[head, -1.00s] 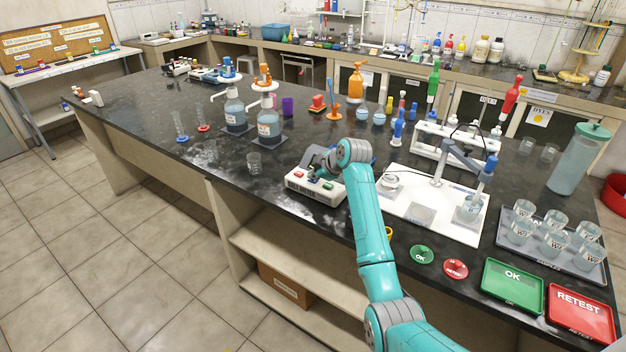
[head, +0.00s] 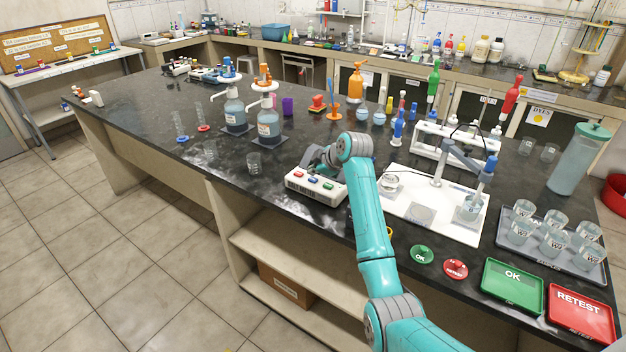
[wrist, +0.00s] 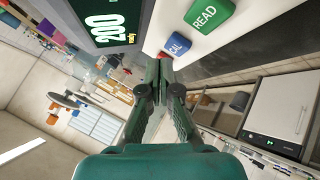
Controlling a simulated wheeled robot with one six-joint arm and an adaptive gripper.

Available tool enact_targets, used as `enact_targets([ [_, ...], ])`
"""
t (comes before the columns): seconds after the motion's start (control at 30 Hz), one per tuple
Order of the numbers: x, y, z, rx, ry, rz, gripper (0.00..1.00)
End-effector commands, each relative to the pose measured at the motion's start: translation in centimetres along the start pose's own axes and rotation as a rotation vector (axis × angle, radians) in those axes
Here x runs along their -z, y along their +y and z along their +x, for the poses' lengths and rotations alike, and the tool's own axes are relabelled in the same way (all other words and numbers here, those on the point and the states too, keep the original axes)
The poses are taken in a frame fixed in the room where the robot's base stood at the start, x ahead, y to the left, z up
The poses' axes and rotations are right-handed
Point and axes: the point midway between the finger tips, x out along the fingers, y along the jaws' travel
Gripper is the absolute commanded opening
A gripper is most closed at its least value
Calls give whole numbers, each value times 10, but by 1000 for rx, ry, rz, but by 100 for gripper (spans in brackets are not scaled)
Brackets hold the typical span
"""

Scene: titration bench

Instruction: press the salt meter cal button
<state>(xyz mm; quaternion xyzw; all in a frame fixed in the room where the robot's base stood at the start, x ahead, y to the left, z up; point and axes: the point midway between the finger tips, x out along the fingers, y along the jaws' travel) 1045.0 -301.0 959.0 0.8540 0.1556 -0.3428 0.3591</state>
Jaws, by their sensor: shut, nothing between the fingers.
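The salt meter (head: 301,189) is a white box near the front edge of the dark bench, with a red, a blue and a green button on top. In the wrist view its dark display reads "200" and "ready". The blue CAL button (wrist: 178,44) shows just beyond my fingertips, beside the green READ button (wrist: 209,14). The CAL button also shows uncovered in the head view (head: 313,180). My gripper (wrist: 165,65) is shut and empty, with its tips near the CAL button and seemingly apart from it. In the head view the fingertips are hard to make out behind the meter's buttons.
A white board (head: 400,205) with a stand lies to the right, behind my arm. Two pump bottles stand farther back. The bench's front edge is close to the meter.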

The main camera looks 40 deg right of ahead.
Motion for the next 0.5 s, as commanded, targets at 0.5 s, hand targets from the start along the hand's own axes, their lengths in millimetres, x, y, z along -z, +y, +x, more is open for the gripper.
enact_targets([
  [0.5, 19, 19, -26, -1, 1, 0, 0],
])
